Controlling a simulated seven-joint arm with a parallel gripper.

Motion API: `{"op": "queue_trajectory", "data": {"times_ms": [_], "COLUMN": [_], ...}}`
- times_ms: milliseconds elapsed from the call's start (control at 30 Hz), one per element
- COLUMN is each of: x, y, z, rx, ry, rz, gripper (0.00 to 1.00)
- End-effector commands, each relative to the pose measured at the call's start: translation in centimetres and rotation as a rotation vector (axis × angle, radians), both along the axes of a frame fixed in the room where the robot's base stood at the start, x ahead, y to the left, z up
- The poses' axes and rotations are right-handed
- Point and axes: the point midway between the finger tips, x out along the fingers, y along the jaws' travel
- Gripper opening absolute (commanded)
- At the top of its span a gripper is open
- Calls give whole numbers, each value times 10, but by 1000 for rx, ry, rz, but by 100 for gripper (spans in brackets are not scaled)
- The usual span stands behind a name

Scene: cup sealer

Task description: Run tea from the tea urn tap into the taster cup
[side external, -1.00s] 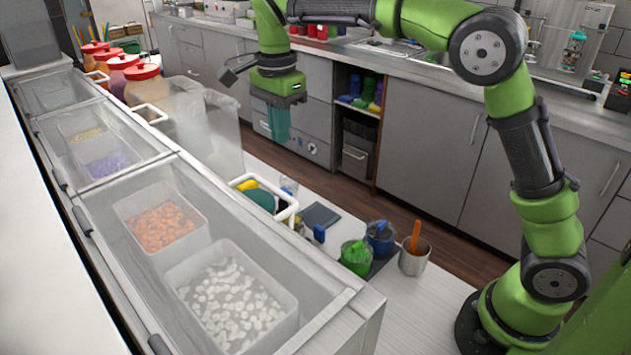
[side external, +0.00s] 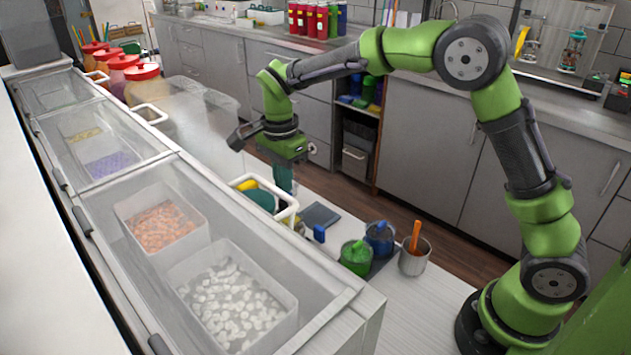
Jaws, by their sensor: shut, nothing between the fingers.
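My gripper (side external: 284,184) points down with its fingers together and nothing visible between them. It is low over the far edge of the white worktop, just behind a white-rimmed caddy (side external: 292,211). No tea urn or tap can be made out for certain. I cannot pick out the taster cup; a small clear vessel seen earlier beside the caddy is now mostly hidden behind the fingers and caddy. A metal cup (side external: 412,262) with an orange-handled tool stands to the right.
A green-lidded pot (side external: 355,257) and a blue-topped pot (side external: 379,239) stand by the metal cup. A dark flat pad (side external: 319,215) lies behind the caddy. A glass-covered topping counter (side external: 330,318) fills the left. Red-lidded jars (side external: 142,82) stand at its far end.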

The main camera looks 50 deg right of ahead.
Motion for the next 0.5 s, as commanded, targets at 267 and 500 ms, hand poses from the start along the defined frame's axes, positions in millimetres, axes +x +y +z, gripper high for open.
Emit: {"op": "queue_trajectory", "data": {"times_ms": [267,500], "x": [-1,-1], "y": [0,0], "z": [-21,-27], "rx": [-2,-2], "ry": [4,8], "rz": [1,2], "gripper": [0,0]}}
